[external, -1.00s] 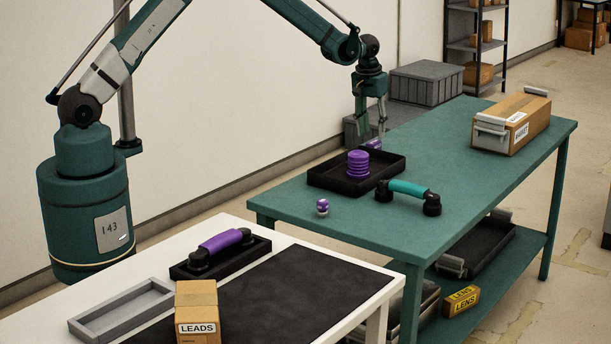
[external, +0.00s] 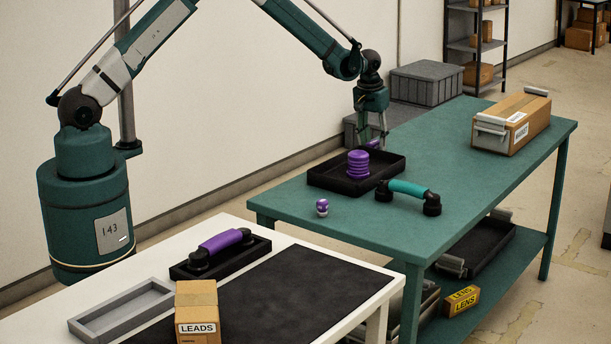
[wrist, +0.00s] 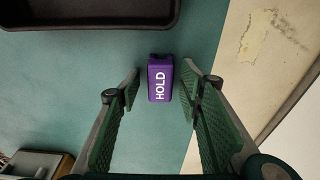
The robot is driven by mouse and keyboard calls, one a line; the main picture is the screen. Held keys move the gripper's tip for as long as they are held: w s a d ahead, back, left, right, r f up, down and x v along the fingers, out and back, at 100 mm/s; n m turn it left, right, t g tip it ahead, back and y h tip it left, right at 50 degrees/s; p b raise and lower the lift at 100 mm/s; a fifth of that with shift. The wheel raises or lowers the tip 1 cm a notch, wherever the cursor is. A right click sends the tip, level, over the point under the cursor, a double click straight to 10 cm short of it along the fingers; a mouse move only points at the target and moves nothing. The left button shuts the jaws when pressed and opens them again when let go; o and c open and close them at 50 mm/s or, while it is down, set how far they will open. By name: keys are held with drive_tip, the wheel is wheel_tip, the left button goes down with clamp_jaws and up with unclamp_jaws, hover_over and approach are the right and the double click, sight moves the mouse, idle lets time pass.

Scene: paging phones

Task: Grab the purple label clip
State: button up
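The purple label clip (wrist: 160,79) is a small purple block marked HOLD in white. It lies on the teal table near an edge in the wrist view. In the external view it is a small purple patch (external: 374,143) behind the black tray, partly hidden by my fingers. My gripper (wrist: 160,88) is open, one finger on each side of the clip in the wrist view, with visible gaps between. In the external view my gripper (external: 372,142) points down at the clip. How far the fingertips are above the table is hard to tell.
The black tray (external: 330,182) with a purple ribbed piece (external: 358,164) stands close in front of the clip. A teal handset (external: 408,188) and a small purple-and-white item (external: 322,207) lie nearer. A cardboard box (external: 527,121) stands at the table's far right.

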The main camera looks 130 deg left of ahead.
sight(374, 142)
drive_tip(key=shift+f, duration=0.15)
idle(0.4)
drive_tip(key=c, duration=0.9)
drive_tip(key=shift+o, duration=0.2)
drive_tip(key=shift+r+p, duration=0.35)
drive_tip(key=shift+r, duration=4.7)
